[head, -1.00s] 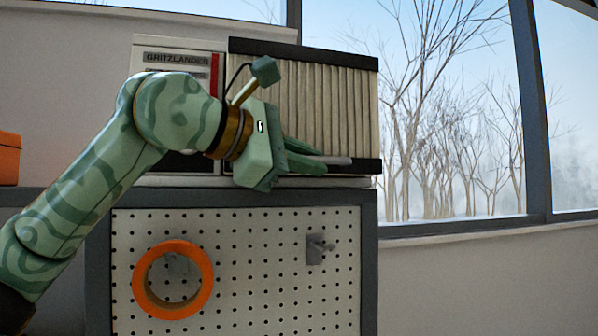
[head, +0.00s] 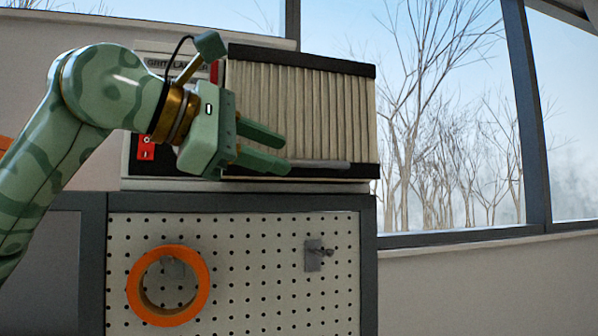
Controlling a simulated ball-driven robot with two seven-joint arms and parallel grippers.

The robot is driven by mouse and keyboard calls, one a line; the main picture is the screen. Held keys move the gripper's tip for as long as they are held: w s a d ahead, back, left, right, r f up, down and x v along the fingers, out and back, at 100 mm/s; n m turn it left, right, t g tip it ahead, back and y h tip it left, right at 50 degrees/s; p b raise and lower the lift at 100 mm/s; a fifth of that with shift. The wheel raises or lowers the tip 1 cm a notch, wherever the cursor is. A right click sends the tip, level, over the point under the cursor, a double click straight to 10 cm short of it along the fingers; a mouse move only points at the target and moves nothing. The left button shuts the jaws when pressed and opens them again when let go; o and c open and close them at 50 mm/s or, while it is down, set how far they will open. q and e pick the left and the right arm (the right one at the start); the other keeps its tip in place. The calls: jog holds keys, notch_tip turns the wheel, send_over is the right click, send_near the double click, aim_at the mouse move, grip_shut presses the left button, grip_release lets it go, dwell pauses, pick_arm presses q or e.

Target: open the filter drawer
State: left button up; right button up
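The filter unit, with a beige pleated face (head: 310,110) between black top and bottom bands, stands on a cabinet. A grey bar handle (head: 325,164) runs along its lower edge; its left end is hidden by my gripper. I cannot tell whether the drawer stands out from the housing. My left gripper (head: 288,150) is open in front of the pleats. Its lower finger is at the handle's left end in the picture; whether they touch is unclear. Nothing shows between the fingers. My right gripper is not in view.
The machine's labelled white front with a red switch (head: 146,147) is partly behind my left arm. Below, a pegboard (head: 250,290) carries an orange tape roll (head: 135,285) and a grey hook (head: 314,256). A window (head: 450,130) is at right.

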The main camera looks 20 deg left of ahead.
pick_arm(q)
jog(key=b+v, duration=0.1)
jog(key=v, duration=0.9)
jog(key=shift+f, duration=0.1)
